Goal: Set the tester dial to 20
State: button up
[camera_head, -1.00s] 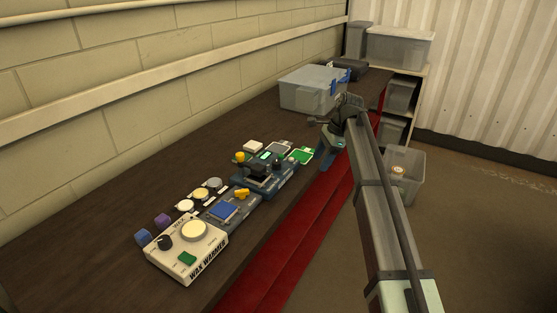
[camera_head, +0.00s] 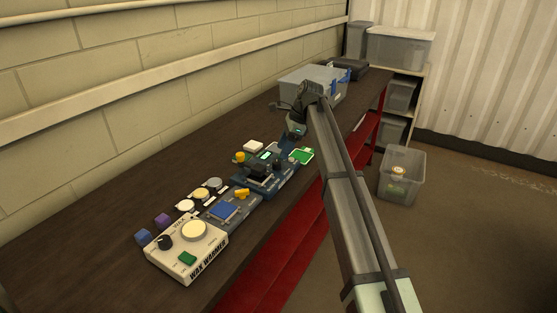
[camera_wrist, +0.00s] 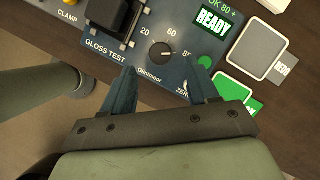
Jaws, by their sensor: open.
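The gloss tester is a blue unit on the dark bench (camera_head: 110,215); its panel (camera_wrist: 205,20) fills the upper part of the wrist view. Its round black dial (camera_wrist: 162,53) has marks 20, 60 and one starting with 8, partly hidden by my right finger. The dial's pale pointer line appears to point right, toward that last mark. My gripper (camera_wrist: 163,70) is open and empty, its blue fingertips either side of and just short of the dial. In the head view my gripper (camera_head: 286,143) is above the tester's (camera_head: 285,178) far right side. A READY display (camera_wrist: 212,21) is lit.
A wax warmer (camera_head: 187,262) sits nearer. A grey box (camera_head: 305,92) is behind. The bench front edge is close.

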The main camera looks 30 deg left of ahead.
aim_at(277, 162)
jog(key=shift+x, duration=2.7)
jog(key=shift+c, duration=0.2)
jog(key=c, duration=1)
jog(key=shift+w, duration=0.1)
jog(key=n, duration=0.2)
jog(key=n+g+h, duration=0.1)
jog(key=n, duration=0.1)
jog(key=shift+w+a+n, duration=0.1)
jog(key=shift+a+n, duration=0.05)
jog(key=shift+n, duration=0.15)
jog(key=shift+n+g+h, duration=0.3)
jog(key=shift+n+h, duration=0.7)
jog(key=shift+n, duration=1)
